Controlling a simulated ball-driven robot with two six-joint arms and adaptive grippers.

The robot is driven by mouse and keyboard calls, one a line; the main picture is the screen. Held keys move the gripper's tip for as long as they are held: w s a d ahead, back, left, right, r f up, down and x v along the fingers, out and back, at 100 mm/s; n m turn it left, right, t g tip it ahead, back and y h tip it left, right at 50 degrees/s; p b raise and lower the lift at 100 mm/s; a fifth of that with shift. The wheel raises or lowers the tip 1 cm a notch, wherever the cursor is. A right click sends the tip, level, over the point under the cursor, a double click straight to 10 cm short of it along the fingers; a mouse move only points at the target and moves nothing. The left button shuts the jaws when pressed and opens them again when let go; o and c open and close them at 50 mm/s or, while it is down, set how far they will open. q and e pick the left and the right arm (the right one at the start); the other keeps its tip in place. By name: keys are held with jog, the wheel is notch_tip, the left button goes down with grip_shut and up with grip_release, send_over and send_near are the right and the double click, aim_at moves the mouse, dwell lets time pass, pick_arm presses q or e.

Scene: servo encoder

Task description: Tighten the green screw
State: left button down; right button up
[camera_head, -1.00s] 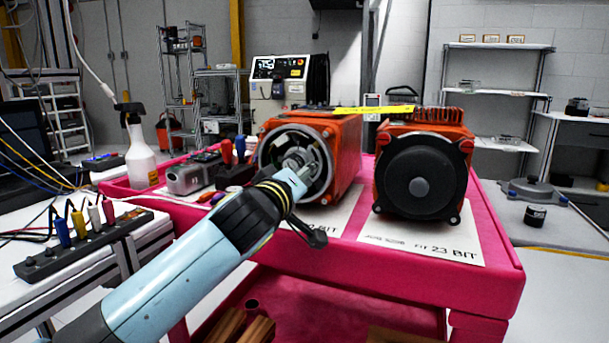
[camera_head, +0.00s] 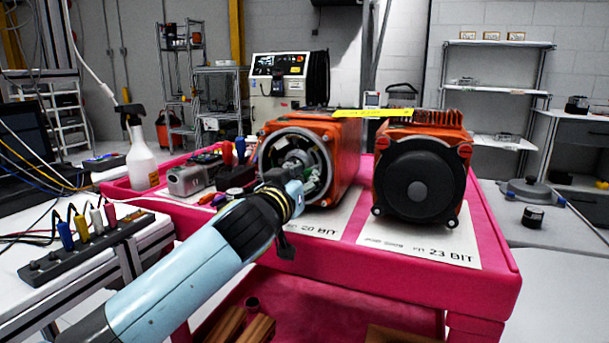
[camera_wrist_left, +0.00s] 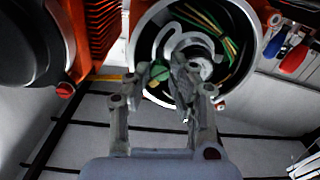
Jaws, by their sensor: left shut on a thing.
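The orange motor (camera_head: 346,170) on the left of the cart has an open round housing with grey parts and wires inside. My left gripper (camera_wrist_left: 162,74) is in front of this opening, its two fingers closed around the small green screw (camera_wrist_left: 157,71). In the head view my left gripper (camera_head: 290,193) is at the lower part of the opening, and the green screw cannot be made out there. How deep the screw sits is hidden. My right gripper is not in view.
A second orange motor with a black cover (camera_head: 419,188) stands to the right. Tools and a grey box (camera_head: 188,179) lie left of the open motor. A spray bottle (camera_head: 141,160) stands at the left corner of the pink cart (camera_head: 400,285).

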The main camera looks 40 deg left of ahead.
pick_arm(q)
jog(key=m+p, duration=0.1)
jog(key=m, duration=0.4)
jog(key=shift+m+p, duration=0.55)
jog(key=shift+m, duration=0.85)
jog(key=c, duration=1.2)
grip_release()
jog(key=shift+o, duration=0.2)
jog(key=shift+s, duration=0.1)
jog(key=v, duration=1.2)
jog(key=shift+r, duration=0.1)
